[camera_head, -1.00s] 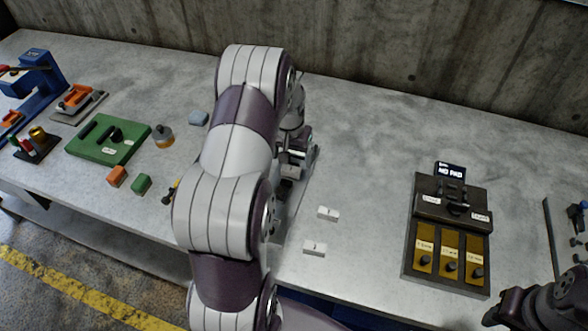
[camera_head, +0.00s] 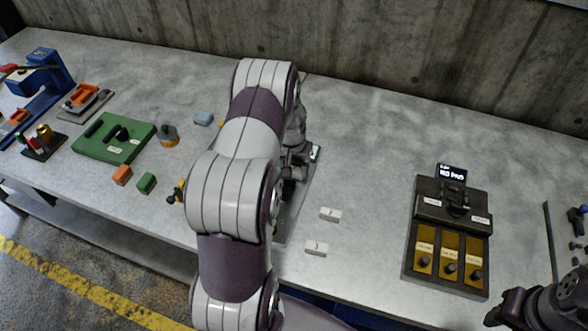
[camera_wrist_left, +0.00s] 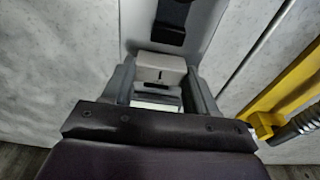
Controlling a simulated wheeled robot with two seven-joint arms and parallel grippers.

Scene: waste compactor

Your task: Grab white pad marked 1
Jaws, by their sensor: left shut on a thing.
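In the head view my left gripper (camera_head: 297,160) is over a grey metal plate (camera_head: 290,215), mostly hidden by my own arm. Two other white pads lie flat on the table: one farther back (camera_head: 330,214), one nearer the front edge (camera_head: 316,248). Their marks are too small to read surely. The dark end of my right arm shows at the lower right, but its fingers cannot be made out.
A black device with several yellow slots (camera_head: 450,257) stands right of the pads; its display (camera_head: 451,172) reads "NO PAD". Yellow parts (camera_wrist_left: 285,95) stand close right in the wrist view.

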